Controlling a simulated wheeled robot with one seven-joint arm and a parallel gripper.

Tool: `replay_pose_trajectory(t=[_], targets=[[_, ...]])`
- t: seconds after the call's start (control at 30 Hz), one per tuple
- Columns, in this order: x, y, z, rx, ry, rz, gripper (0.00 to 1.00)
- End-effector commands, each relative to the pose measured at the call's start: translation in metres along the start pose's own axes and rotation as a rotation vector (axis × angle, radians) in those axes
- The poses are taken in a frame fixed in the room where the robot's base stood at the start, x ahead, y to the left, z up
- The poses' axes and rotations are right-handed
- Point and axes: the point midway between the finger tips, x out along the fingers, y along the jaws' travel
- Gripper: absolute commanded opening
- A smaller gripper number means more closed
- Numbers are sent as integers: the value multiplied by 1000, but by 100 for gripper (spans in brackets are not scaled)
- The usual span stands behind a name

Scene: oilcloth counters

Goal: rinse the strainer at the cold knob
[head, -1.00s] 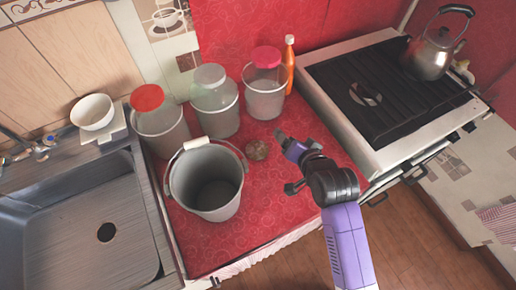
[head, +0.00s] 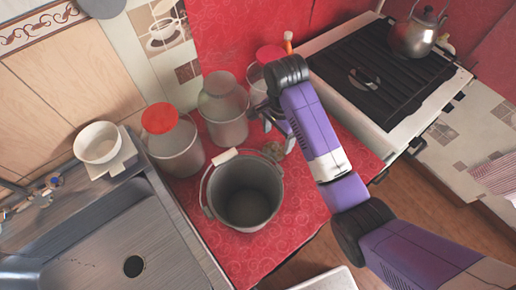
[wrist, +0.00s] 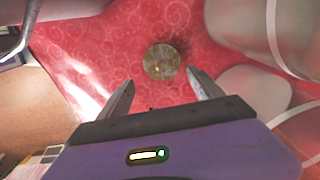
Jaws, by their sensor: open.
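No clear strainer shows. A small round mottled brown thing (head: 273,150) sits on the red counter behind the bucket; I cannot tell whether it is the strainer. It also shows in the wrist view (wrist: 165,62). My gripper (head: 272,124) is open and empty, close to the small thing and beside the jars. In the wrist view the thing lies beyond the fingertips (wrist: 165,88), between their lines, apparently not touched. The tap with small knobs (head: 44,193) is at the sink's left back; which knob is cold is too small to tell.
A grey bucket (head: 247,222) stands at the counter's front. Lidded jars (head: 174,152) line the back, one partly behind my arm. The empty sink (head: 95,255) is on the left, a white bowl (head: 98,143) behind it. The stove (head: 375,95) with a kettle (head: 415,40) is right.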

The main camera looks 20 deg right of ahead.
Motion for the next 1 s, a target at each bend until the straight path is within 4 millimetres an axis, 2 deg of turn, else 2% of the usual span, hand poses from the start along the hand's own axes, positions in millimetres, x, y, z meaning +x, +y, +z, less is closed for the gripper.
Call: replay_pose_trajectory(t=[0.37, 0.63, 0.93, 0.97, 1.0], targets=[[35, 0, 0, 2, -2, 7, 75], [71, -2, 1, 2, -1, 5, 75], [78, -2, 1, 1, 0, 2, 75], [78, -2, 1, 1, 0, 2, 73], [78, -2, 1, 1, 0, 2, 66]])
